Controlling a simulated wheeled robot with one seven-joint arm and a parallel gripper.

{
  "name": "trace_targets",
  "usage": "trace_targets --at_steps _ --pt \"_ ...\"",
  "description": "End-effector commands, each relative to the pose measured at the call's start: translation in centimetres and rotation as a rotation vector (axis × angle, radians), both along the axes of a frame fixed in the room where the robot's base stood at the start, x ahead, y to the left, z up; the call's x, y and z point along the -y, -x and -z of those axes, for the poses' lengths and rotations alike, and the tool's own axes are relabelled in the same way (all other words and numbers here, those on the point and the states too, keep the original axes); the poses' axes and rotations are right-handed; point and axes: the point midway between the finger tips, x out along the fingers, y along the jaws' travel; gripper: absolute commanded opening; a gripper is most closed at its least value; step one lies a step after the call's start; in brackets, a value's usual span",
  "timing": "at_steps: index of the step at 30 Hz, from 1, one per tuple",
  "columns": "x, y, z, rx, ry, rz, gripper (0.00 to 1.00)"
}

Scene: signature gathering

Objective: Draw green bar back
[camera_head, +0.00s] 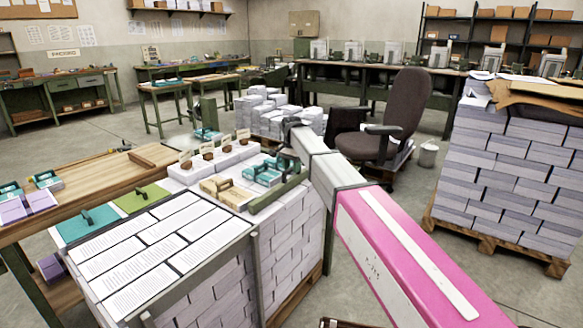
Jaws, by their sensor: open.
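A long dark green bar (277,193) runs along the right side of the tray of small blocks. I cannot tell for sure which one is the task's green bar.
Printed sheets (150,240) cover the front table top. A wooden bench (95,188) adjoins on the left. Wrapped paper stacks (518,165) stand on a pallet at right. An office chair (398,115) stands behind my arm. Concrete floor is open at far left.

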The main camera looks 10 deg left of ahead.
Motion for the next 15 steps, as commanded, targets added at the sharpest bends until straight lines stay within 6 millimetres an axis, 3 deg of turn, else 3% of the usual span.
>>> trace_targets --at_steps 2,4,6,7,15 --pt "0.0 0.0 0.0 0.000 0.000 0.000 0.43" --pt "0.0 0.0 0.0 0.000 0.000 0.000 0.26" --pt "0.0 0.0 0.0 0.000 0.000 0.000 0.04" --pt "0.0 0.0 0.0 0.000 0.000 0.000 0.00" --pt "1.2 0.6 0.0 0.000 0.001 0.001 0.00"
